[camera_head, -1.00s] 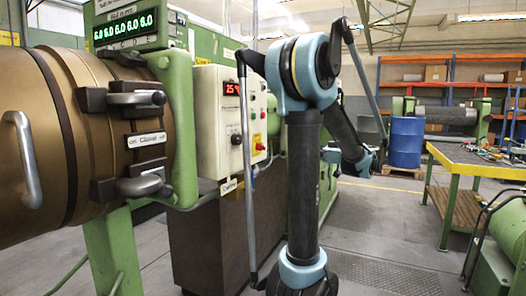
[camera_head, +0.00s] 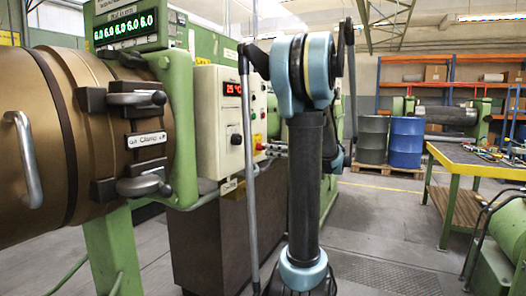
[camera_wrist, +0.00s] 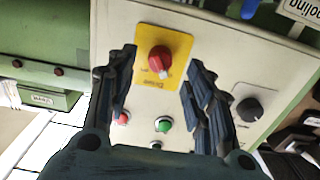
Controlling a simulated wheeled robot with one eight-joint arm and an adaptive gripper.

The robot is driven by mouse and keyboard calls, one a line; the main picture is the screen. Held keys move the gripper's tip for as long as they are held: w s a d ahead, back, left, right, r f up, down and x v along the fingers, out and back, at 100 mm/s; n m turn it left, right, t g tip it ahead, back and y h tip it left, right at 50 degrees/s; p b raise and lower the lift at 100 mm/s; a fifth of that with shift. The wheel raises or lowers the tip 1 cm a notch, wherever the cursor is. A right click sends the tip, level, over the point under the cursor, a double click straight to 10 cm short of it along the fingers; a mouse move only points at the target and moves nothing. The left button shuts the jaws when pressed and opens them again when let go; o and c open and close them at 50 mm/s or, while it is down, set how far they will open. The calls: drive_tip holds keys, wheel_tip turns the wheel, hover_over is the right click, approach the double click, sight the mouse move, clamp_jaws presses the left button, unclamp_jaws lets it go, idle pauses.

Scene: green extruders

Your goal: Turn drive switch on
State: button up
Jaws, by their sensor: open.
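The drive switch (camera_wrist: 160,58) is a red rotary knob with a pale mark on a yellow plate (camera_wrist: 176,40) in the wrist view. The plate's lettering looks turned over and seems to read "Drive". In the head view the yellow and red patch (camera_head: 257,141) sits on the right part of the cream control panel (camera_head: 219,140). My gripper (camera_wrist: 160,68) is open, with one dark finger on each side of the knob in the picture. Whether the fingers reach the knob's depth cannot be told. Nothing is between the fingers except the view of the panel.
A green button (camera_wrist: 163,125), a red button (camera_wrist: 122,118) and a black knob (camera_wrist: 249,109) are close by on the panel. In the head view, the bronze extruder barrel (camera_head: 105,90) stands left, blue drum (camera_head: 406,142) and yellow-edged workbench (camera_head: 470,165) right.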

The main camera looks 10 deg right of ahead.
sight(264, 149)
drive_tip(key=shift+x, duration=2.65)
drive_tip(key=c, duration=1.1)
